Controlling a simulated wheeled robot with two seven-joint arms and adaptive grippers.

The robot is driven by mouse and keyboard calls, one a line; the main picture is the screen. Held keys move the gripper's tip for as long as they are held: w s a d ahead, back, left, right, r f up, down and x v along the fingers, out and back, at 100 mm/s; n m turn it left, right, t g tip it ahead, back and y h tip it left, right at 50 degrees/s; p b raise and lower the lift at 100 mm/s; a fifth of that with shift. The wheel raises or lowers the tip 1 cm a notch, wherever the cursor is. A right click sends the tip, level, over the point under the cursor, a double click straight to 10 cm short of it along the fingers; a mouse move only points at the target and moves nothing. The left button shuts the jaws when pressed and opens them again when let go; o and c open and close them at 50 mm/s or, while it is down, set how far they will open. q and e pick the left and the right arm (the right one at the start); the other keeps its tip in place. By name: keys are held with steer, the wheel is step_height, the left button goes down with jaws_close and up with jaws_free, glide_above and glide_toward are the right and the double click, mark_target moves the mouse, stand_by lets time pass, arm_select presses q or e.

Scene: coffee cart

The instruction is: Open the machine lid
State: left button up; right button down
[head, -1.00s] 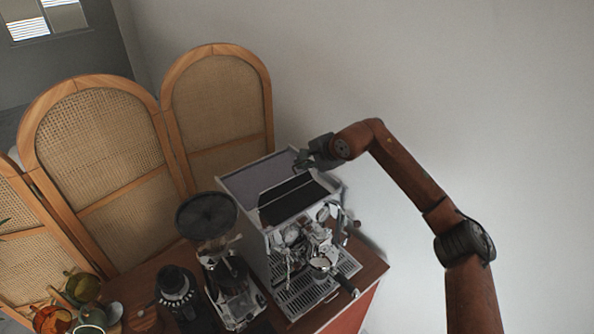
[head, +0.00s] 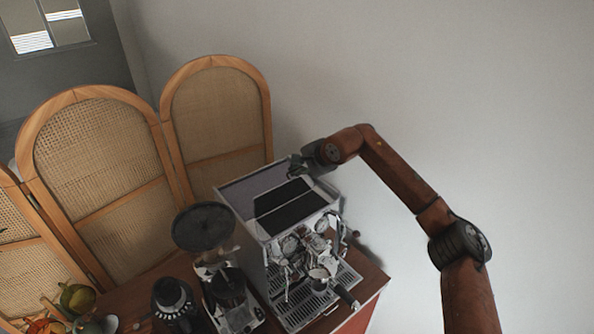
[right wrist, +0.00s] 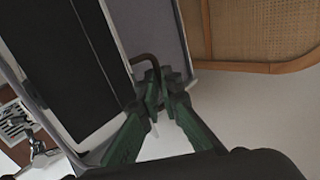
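The espresso machine (head: 262,243) stands on the cart. Its top has a dark panel (head: 285,208), the lid, beside a grey-purple section (head: 250,187) at the back. My right gripper (head: 299,166) is at the back right edge of the machine top. My left gripper is not in view.
A grinder (head: 205,228) with a dark round hopper stands left of the machine. Cane screens (head: 215,120) stand behind, also in the right wrist view (right wrist: 265,30). The wall side at right is free.

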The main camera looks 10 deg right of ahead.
steer(key=c, duration=2.4)
jaws_free()
steer(key=shift+w+a+r, duration=0.2)
steer(key=shift+r, duration=0.5)
steer(key=shift+f, duration=0.25)
steer(key=shift+s, duration=0.1)
steer(key=v, duration=1.2)
steer(key=shift+s+d, duration=0.2)
steer(key=shift+f, duration=0.1)
